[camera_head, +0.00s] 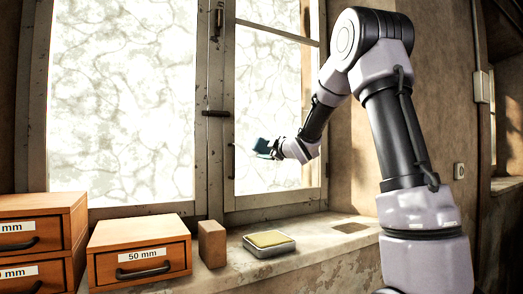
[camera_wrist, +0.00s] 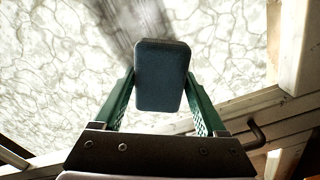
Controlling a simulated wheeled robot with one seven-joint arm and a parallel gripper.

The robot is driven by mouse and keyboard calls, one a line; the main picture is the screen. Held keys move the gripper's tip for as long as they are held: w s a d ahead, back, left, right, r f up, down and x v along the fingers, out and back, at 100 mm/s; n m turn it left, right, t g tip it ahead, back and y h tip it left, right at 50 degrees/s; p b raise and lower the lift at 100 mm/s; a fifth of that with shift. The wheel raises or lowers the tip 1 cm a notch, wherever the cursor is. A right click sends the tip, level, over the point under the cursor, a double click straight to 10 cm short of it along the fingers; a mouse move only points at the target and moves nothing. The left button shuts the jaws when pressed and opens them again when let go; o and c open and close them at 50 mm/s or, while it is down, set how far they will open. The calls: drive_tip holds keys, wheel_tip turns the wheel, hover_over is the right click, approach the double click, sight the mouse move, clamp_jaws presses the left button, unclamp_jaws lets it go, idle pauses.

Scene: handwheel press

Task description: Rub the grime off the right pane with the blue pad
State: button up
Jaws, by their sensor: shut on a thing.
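The blue pad (camera_wrist: 161,76) sits between the two green fingers of my gripper (camera_wrist: 160,100) in the wrist view, and the gripper is shut on it. In the head view the pad (camera_head: 262,147) is at the end of my arm, in front of the lower left part of the right pane (camera_head: 267,95). I cannot tell whether the pad touches the glass. The right pane is bright with a web of grey-brown grime lines. In the wrist view a dark blurred streak lies on the glass behind the pad; it may be a shadow.
The left pane (camera_head: 122,95) has similar veined marks. On the sill stand a wooden drawer box (camera_head: 139,250) labelled 50 mm, a brown block (camera_head: 212,244) and a metal tin with a yellow top (camera_head: 269,242). More drawers (camera_head: 38,240) stand at the left. A window handle (camera_head: 232,160) is beside the pad.

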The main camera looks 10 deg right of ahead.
sight(260, 147)
drive_tip(key=shift+w+d, duration=1.7)
drive_tip(key=shift+d, duration=3.45)
drive_tip(key=shift+w+d, duration=1.7)
drive_tip(key=shift+d, duration=3.4)
drive_tip(key=shift+s+a+r, duration=0.1)
drive_tip(key=shift+s+a, duration=1.15)
drive_tip(key=shift+a, duration=2.7)
drive_tip(key=shift+s+a+f, duration=0.1)
drive_tip(key=shift+s+a, duration=1.2)
drive_tip(key=shift+a, duration=2.6)
drive_tip(key=shift+s+a+r, duration=0.1)
drive_tip(key=shift+s+a, duration=1.15)
drive_tip(key=shift+a, duration=2.7)
drive_tip(key=shift+d+r, duration=0.15)
drive_tip(key=shift+r, duration=0.05)
drive_tip(key=shift+w+d, duration=0.3)
drive_tip(key=shift+d, duration=0.55)
drive_tip(key=shift+w+d, duration=0.3)
drive_tip(key=shift+d, duration=0.5)
